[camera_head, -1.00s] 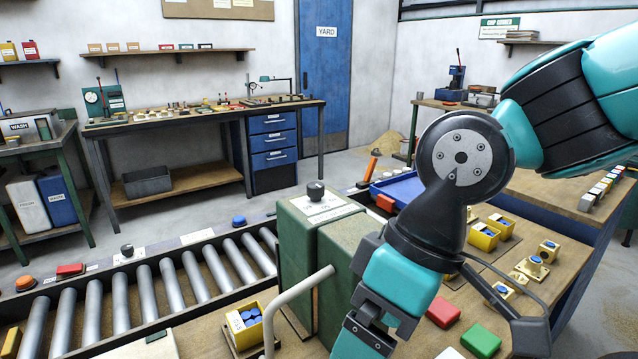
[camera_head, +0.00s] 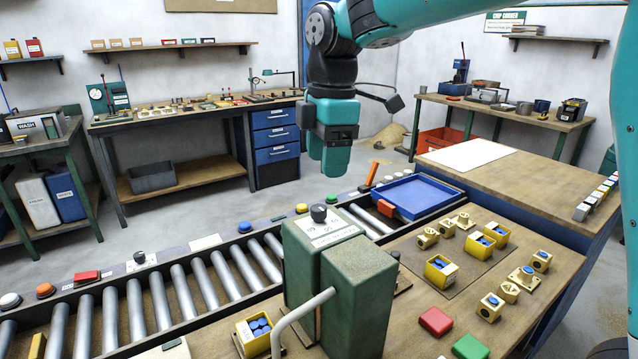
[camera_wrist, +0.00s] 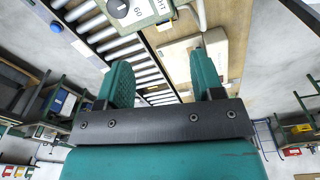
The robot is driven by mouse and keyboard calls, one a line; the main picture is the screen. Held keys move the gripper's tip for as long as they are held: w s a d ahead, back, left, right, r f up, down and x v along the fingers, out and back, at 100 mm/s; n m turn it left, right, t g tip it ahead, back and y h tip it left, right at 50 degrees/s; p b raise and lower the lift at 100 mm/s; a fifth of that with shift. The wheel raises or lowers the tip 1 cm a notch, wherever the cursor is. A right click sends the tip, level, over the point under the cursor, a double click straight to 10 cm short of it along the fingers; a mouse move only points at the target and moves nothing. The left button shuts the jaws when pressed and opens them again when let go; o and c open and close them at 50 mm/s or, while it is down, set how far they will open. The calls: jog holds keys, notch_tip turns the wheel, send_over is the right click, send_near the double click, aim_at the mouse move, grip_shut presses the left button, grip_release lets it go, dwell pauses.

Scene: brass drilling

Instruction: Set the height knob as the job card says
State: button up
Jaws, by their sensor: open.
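The height knob looks to be the dark round knob (camera_head: 319,213) on top of the green machine (camera_head: 358,270). It sits on a pale marked plate (camera_head: 328,234), whose print is too small to read fully in the head view. In the wrist view the knob (camera_wrist: 117,8) is at the top edge, with "60" on the plate beside it. My gripper (camera_head: 328,165) points down, above and apart from the knob in the head view. Its two teal fingers are spread and empty in the wrist view (camera_wrist: 162,75). I cannot tell which sheet is the job card.
A roller conveyor (camera_head: 178,292) runs behind the machine to a blue tray (camera_head: 420,196). A bent grey handle (camera_head: 298,315) stands at its front. Yellow bins (camera_head: 441,269) and brass parts lie to the right. A white sheet (camera_head: 466,155) lies on the right bench, which is mostly clear.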

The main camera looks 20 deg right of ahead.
aim_at(319, 207)
jog(key=w+d+r+n+p, duration=0.1)
jog(key=w+r+n+p, duration=0.1)
jog(key=w+r+n, duration=0.35)
jog(key=shift+m+h, duration=0.3)
jog(key=shift+m, duration=0.45)
jog(key=f, duration=0.6)
jog(key=f+p, duration=0.1)
jog(key=f, duration=0.5)
jog(key=w+f+p, duration=0.1)
jog(key=f, duration=0.6)
jog(key=shift+w, duration=0.1)
jog(key=shift+r, duration=0.1)
jog(key=c, duration=0.9)
